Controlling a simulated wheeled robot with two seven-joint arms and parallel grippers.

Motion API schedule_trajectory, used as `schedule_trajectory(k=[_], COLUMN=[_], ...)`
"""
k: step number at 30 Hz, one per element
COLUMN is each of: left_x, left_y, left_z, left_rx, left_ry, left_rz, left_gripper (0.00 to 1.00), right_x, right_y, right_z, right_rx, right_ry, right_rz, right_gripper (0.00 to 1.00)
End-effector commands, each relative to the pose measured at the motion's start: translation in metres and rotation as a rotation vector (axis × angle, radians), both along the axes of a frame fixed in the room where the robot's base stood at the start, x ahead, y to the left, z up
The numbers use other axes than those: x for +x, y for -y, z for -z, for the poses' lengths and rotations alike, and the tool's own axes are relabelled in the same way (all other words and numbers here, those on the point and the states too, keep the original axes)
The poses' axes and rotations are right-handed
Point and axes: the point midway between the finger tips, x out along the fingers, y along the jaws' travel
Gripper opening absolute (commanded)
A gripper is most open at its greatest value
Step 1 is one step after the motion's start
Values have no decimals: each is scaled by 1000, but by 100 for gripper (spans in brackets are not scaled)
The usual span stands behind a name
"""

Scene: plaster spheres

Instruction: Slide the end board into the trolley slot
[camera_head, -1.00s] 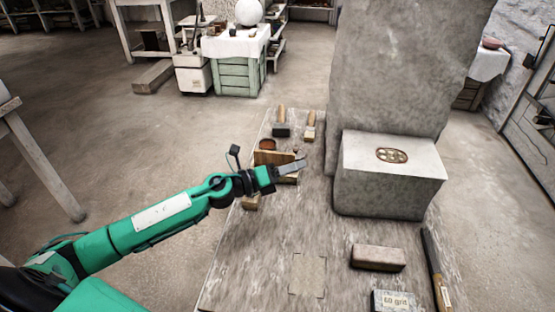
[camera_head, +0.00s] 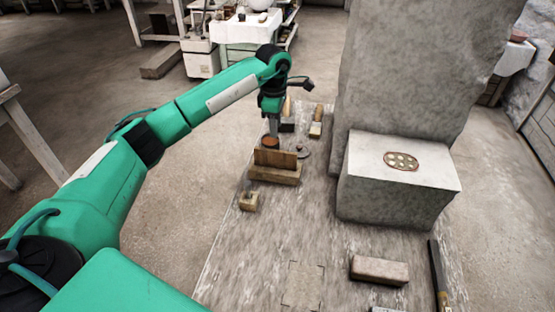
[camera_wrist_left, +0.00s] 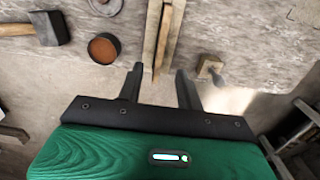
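An upright brown board (camera_head: 275,158) stands on a pale wooden base (camera_head: 275,175) on the workbench. Which of these pieces is the end board or the trolley slot I cannot tell for certain. In the left wrist view, a long narrow wooden piece (camera_wrist_left: 170,30) runs down towards the gap between my fingers. My left gripper (camera_head: 272,130) points down just beyond the upright board. In the left wrist view the left gripper (camera_wrist_left: 160,78) has its two fingers apart, with nothing seen clamped between them. My right gripper is not in view.
A round brown dish (camera_wrist_left: 103,48) and a hammer-like tool (camera_wrist_left: 45,28) lie beside the wooden piece. A small wooden block (camera_head: 249,201) is nearer. A big stone block (camera_head: 395,185) limits room on the right. The bench front (camera_head: 245,270) is mostly clear.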

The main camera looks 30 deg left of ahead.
Motion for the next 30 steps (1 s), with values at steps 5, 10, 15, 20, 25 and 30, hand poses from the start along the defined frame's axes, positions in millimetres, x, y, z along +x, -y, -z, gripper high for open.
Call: schedule_trajectory(k=[5, 10, 15, 20, 25, 30], left_x=[-1, -1, -1, 0, -2, -3], left_y=[-5, -4, -4, -4, -2, 1], left_z=[14, 49, 74, 83, 98, 124], left_rx=[28, 26, 25, 24, 24, 23], left_ry=[-15, -15, -13, -10, -14, -13], left_rz=[0, -1, 0, 0, 0, -1], left_gripper=[36, 36, 36, 36, 36, 36], right_x=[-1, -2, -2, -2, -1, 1], right_y=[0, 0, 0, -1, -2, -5], right_z=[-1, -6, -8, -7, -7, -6], right_rx=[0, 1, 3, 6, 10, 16], right_ry=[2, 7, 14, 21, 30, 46], right_rz=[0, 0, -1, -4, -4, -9], right_gripper=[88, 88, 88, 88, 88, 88])
